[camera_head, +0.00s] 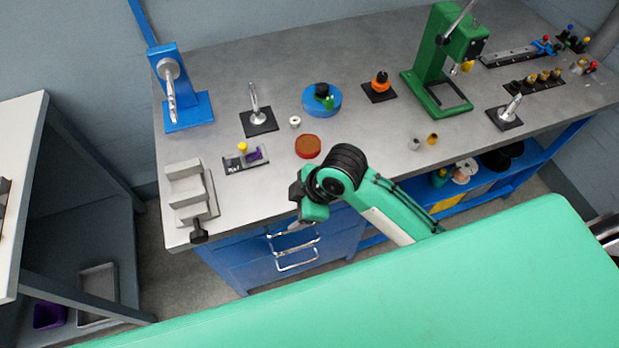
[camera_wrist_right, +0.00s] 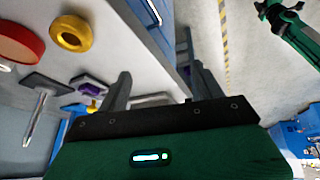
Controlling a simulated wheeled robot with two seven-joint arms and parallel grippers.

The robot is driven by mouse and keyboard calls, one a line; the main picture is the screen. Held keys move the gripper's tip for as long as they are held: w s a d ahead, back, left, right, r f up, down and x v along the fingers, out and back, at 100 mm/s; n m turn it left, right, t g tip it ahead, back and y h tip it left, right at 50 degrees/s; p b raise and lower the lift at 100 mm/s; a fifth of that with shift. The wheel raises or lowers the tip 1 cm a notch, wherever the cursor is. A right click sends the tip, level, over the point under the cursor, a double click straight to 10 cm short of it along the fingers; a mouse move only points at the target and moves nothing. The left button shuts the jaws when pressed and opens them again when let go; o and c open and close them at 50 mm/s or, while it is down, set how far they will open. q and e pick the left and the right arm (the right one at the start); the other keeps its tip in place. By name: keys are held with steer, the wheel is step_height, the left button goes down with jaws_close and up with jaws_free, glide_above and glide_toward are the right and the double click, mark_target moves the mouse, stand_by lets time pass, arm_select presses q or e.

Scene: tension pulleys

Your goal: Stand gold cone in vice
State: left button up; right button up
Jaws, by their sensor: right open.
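The vice (camera_head: 190,195) is a pale grey block with a black handle at the table's front left corner; no part stands in it. A small gold piece (camera_head: 433,138), perhaps the gold cone, stands on the table right of my arm. In the wrist view a gold ring-shaped piece (camera_wrist_right: 75,32) lies beside the red dish (camera_wrist_right: 18,42); I cannot tell if this is the cone. My right gripper (camera_head: 292,226) is at the table's front edge, right of the vice. Its fingers (camera_wrist_right: 160,72) are apart with nothing held. A green arm, probably my left (camera_wrist_right: 290,28), shows in the wrist view; its jaws are unclear.
A holder with purple and yellow parts (camera_head: 246,159) sits between vice and red dish (camera_head: 308,146). A rod stand (camera_head: 259,122), blue disc (camera_head: 322,100) and green press (camera_head: 437,65) stand farther back. A small silver piece (camera_head: 414,143) is near the gold one.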

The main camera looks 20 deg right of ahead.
steer(key=w+d+r+n+g+h, duration=0.4)
steer(key=w+d+r+n, duration=0.4)
steer(key=w+r+n, duration=0.3)
steer(key=shift+n, duration=0.6)
steer(key=f, duration=0.3)
steer(key=f+p, duration=0.1)
steer(key=f, duration=0.2)
steer(key=a+f+p, duration=0.1)
steer(key=f, duration=0.2)
steer(key=shift+s+a+f, duration=0.1)
steer(key=shift+s+f, duration=0.05)
steer(key=shift+s, duration=0.25)
steer(key=shift+s+a+f+p, duration=0.1)
steer(key=shift+f+p, duration=0.4)
steer(key=shift+p, duration=0.15)
steer(key=f, duration=0.1)
steer(key=f+p, duration=0.1)
steer(key=f, duration=0.1)
steer(key=shift+s+a+f+p, duration=0.15)
steer(key=shift+s+f+p, duration=0.05)
steer(key=shift+p, duration=0.1)
steer(key=shift+f, duration=0.45)
steer(key=c, duration=1.1)
